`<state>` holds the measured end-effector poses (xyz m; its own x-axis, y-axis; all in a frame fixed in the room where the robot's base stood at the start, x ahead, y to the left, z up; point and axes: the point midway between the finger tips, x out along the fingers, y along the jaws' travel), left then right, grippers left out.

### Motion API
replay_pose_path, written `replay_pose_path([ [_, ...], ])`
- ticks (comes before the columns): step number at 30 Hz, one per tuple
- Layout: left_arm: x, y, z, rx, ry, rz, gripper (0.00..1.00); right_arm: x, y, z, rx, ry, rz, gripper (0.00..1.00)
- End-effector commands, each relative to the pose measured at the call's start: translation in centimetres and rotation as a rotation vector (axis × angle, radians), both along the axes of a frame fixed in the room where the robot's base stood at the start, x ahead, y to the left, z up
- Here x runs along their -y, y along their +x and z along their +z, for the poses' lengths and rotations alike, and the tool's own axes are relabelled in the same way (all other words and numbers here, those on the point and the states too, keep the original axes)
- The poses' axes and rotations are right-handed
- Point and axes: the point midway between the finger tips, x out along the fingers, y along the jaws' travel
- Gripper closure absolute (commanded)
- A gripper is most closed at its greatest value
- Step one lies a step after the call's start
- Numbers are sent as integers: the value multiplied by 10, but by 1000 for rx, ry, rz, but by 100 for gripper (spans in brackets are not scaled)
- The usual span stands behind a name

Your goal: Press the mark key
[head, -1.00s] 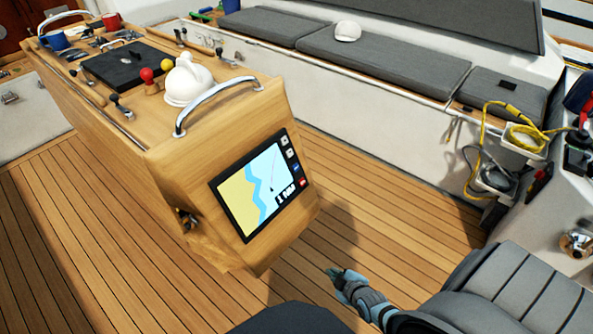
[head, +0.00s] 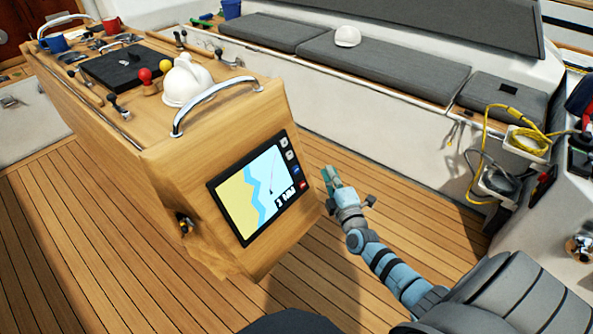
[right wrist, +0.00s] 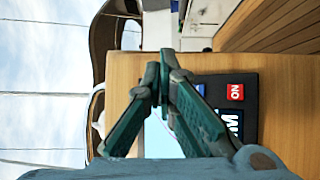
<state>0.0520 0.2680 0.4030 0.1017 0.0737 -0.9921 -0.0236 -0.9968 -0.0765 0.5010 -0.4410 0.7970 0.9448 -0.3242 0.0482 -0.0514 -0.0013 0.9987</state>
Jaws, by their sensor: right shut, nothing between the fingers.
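The chartplotter (head: 225,211) is set in the sloping end face of the wooden console. Its screen (head: 262,180) shows a yellow and blue chart. Down its right edge run two pale keys (head: 284,142), a blue key (head: 296,170) and a red key (head: 303,185); I cannot read which is the mark key. My right gripper (head: 327,172) is shut and empty, just right of the keys in the head view, apparently clear of the panel. In the right wrist view, its fingers (right wrist: 163,60) partly cover the blue key (right wrist: 200,89); the red key (right wrist: 235,92) shows beside them. My left gripper is out of view.
A chrome grab rail (head: 215,97) arches over the console top. A white domed object (head: 184,82) and several levers stand behind it. The teak floor (head: 400,225) is open right of the console. Grey seat cushions (head: 385,62) line the far side.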

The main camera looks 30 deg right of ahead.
Motion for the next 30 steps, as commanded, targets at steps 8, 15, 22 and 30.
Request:
replay_pose_path([
  [8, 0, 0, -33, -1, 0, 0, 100, -8, 24, -20, 1, 4, 0, 100],
  [15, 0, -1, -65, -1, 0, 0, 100, -17, 54, -36, 1, 2, 0, 100],
  [22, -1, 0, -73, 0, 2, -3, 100, -22, 71, -42, -2, 2, 0, 100],
  [30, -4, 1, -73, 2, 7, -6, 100, -22, 73, -41, -2, 2, 1, 100],
])
